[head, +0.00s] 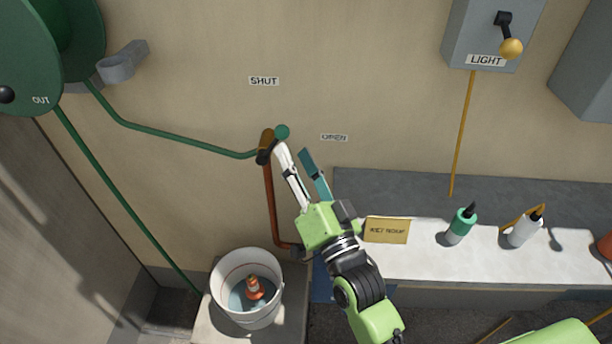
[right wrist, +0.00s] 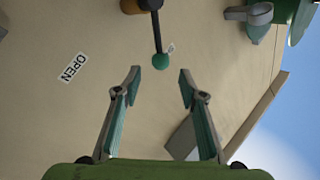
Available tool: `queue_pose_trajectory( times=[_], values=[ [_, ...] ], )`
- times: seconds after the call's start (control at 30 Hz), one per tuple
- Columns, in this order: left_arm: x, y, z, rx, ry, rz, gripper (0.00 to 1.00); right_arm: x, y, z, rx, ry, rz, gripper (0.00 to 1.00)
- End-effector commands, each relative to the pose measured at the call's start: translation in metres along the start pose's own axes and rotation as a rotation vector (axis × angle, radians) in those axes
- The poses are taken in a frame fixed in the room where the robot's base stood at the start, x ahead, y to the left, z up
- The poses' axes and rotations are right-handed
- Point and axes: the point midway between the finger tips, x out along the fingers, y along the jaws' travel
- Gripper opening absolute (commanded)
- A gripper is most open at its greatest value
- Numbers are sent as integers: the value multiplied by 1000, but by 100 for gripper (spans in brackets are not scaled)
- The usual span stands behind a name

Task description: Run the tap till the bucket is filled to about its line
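The tap (head: 266,146) is on the wall, with a dark lever ending in a green knob (head: 282,132). In the right wrist view the knob (right wrist: 161,61) lies just beyond the gap between the fingertips, with a small, mostly unreadable label behind it. A SHUT label (head: 264,81) is above the tap and an OPEN label (head: 334,137) to its right. My right gripper (head: 293,150) is open and empty, close to the knob. The white bucket (head: 247,318) has a reddish line inside; an orange-and-white cone sits in bluish water below that line. No stream shows. My left gripper is out of view.
A green hose reel (head: 30,60) and wall bracket (head: 118,67) are at the upper left. A light switch box (head: 485,35) is at the upper right. A ledge on the right bears a yellow sign (head: 387,230), a green bottle (head: 461,226) and a white bottle (head: 522,232).

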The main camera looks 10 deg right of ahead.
Motion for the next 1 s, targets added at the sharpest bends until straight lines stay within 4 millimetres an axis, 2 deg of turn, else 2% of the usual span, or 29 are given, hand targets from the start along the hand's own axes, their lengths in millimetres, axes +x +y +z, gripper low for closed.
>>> queue_pose_trajectory(
  times=[0.1, 0.3, 1.0],
  values=[
    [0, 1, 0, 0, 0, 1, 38, -23, 1, 1, 0, -3, 2, 38],
    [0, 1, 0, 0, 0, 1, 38, -44, 1, 0, 1, -2, 1, 38],
    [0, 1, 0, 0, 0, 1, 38, -48, 0, 0, 0, 0, 0, 38]
  ],
)
